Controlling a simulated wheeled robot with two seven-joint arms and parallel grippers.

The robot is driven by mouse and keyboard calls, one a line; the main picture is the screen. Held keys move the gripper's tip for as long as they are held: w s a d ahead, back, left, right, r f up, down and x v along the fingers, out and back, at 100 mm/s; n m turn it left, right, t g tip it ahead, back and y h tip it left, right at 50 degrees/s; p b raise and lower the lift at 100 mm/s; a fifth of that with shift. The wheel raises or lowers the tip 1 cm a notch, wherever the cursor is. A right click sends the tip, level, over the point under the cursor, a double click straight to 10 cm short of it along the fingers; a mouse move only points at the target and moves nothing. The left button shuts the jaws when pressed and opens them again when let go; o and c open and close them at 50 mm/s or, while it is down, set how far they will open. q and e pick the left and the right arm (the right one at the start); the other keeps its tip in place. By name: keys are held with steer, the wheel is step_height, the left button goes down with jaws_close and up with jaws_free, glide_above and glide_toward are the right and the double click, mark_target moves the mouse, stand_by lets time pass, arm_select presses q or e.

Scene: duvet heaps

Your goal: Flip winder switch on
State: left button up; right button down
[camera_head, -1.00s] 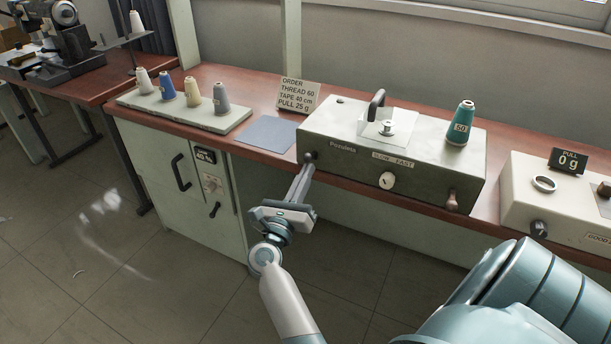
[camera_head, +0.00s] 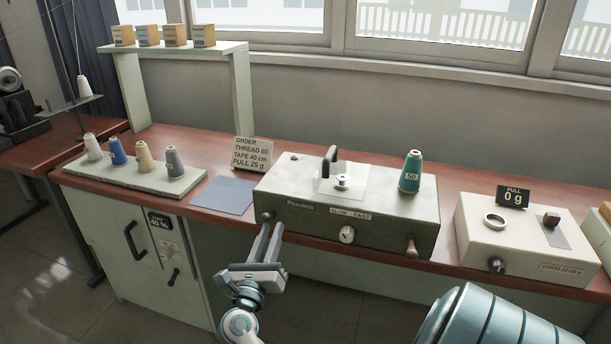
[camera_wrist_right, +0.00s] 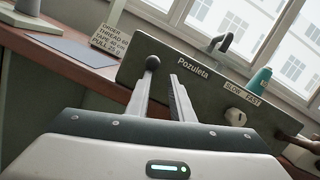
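The winder is a grey-green box (camera_head: 325,218) marked Pozuleta on the bench. A small ball-ended lever, likely its switch (camera_head: 267,216), is at the left end of its front; the ball (camera_wrist_right: 153,62) also shows in the right wrist view. A white knob (camera_head: 347,234) sits below the SLOW FAST label. My right gripper (camera_head: 271,228) is open, its two fingers apart and pointing at the lever. In the right wrist view the gripper (camera_wrist_right: 162,80) has the ball at its left fingertip; I cannot tell whether they touch. My left gripper is not in view.
A teal cone (camera_head: 411,172) and an upright black handle (camera_head: 329,160) stand on the winder. A pull gauge box (camera_head: 470,240) is to the right. A blue-grey mat (camera_head: 224,195), order card (camera_head: 252,155) and rack of thread cones (camera_head: 150,190) lie left.

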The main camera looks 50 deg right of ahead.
steer(key=c, duration=1.9)
jaws_free()
steer(key=s+d+r+h, duration=0.1)
steer(key=s+d+r, duration=0.1)
steer(key=s+r, duration=0.3)
step_height(320, 180, up, 4)
steer(key=shift+s+d+f+m+p, duration=0.15)
steer(key=shift+s+d+m+p, duration=0.05)
steer(key=shift+m+p, duration=0.25)
steer(key=s, duration=0.1)
steer(key=s+d+r, duration=0.1)
steer(key=s, duration=0.1)
steer(key=s+r, duration=0.1)
steer(key=shift+s+d, duration=0.15)
steer(key=shift+d, duration=0.05)
jaws_close()
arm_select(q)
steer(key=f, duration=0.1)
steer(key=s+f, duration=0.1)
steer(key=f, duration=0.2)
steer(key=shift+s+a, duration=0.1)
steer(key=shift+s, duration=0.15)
arm_select(e)
steer(key=shift+f, duration=0.25)
steer(key=shift+a, duration=0.1)
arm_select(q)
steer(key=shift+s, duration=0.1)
arm_select(e)
steer(key=shift+f, duration=0.1)
steer(key=shift+a, duration=0.1)
